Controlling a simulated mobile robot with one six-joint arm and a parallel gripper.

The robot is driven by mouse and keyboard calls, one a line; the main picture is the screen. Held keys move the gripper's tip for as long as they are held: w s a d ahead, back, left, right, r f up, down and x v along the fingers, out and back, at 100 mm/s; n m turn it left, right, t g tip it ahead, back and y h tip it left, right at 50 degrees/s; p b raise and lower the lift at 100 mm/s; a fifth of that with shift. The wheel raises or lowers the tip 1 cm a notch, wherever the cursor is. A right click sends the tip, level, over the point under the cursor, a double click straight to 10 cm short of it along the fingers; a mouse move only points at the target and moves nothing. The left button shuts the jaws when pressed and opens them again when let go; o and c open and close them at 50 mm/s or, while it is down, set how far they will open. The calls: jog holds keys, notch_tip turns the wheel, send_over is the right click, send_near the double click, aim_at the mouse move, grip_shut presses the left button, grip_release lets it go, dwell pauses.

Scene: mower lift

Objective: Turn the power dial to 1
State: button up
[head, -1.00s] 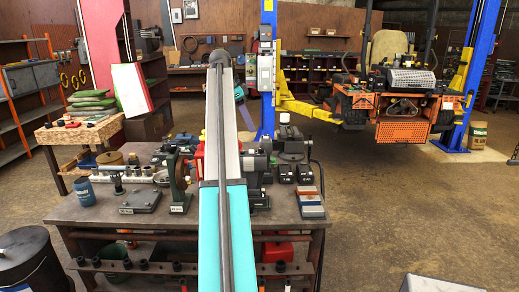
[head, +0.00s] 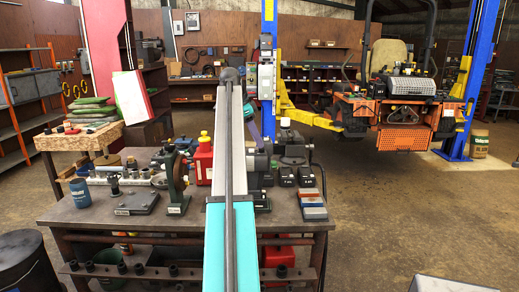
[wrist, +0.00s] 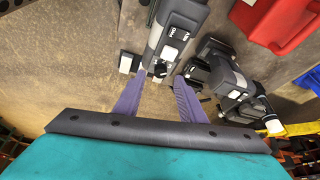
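In the wrist view a grey and black device (wrist: 180,32) with white labels has a small black knob (wrist: 159,70) at its near end. The knob looks like a dial, but I cannot read its markings or setting, or confirm it is the power dial. My gripper (wrist: 160,77) has two purple fingers, spread apart, with the knob seen between their tips. Whether they touch it I cannot tell. In the head view my arm hides most of the gripper; a purple part (head: 254,131) shows just right of the arm, above the workbench.
A second dark grey device (wrist: 240,88) lies right of my fingers. A blue lift post (head: 268,110) carries a grey box (head: 266,78). An orange mower (head: 402,110) stands behind right.

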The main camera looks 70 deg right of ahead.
aim_at(262, 150)
jog(key=shift+p+x, duration=0.35)
jog(key=shift+x, duration=1.05)
grip_shut()
